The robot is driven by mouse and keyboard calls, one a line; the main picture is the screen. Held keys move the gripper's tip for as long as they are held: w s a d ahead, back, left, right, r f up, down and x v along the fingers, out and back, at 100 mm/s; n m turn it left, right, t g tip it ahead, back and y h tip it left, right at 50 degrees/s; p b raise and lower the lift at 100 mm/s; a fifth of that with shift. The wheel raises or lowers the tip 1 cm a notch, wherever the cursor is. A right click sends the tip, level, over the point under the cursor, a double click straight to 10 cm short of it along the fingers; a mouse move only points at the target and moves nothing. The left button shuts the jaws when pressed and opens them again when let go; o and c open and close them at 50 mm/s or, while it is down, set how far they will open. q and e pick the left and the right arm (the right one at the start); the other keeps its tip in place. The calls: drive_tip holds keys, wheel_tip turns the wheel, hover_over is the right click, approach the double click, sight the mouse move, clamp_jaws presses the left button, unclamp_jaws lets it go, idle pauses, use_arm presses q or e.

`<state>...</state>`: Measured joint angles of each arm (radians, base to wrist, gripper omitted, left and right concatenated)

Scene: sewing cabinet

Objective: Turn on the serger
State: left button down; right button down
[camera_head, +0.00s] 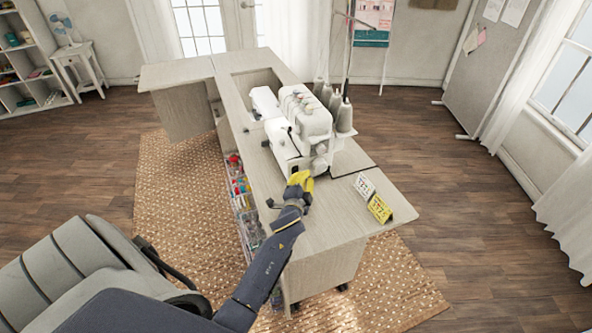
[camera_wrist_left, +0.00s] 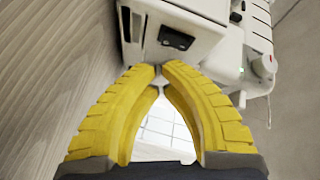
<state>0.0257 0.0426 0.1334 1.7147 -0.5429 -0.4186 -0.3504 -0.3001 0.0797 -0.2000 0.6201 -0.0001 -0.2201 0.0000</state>
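The white serger (camera_head: 306,118) stands on the cabinet top, with grey thread cones at its right side. My left gripper (camera_head: 300,182) is at the near end of the serger, low over the tabletop. In the left wrist view its yellow fingers (camera_wrist_left: 159,72) curve inward and their tips come together. No object shows clamped between the tips. Just beyond the tips is the serger's side (camera_wrist_left: 205,30), with a black rocker switch (camera_wrist_left: 176,38) on it. I cannot tell whether the tips touch the serger. My right gripper is not in view.
The cabinet top (camera_head: 335,215) is bare in front of the gripper. A woven rug (camera_head: 165,195) lies beneath.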

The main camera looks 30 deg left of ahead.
use_arm(q)
drive_tip(key=shift+s+d+f, duration=0.15)
drive_tip(key=shift+s+d, duration=0.55)
drive_tip(key=shift+d, duration=0.3)
drive_tip(key=shift+s+d+f, duration=0.15)
drive_tip(key=shift+s+d, duration=0.55)
drive_tip(key=shift+d, duration=0.3)
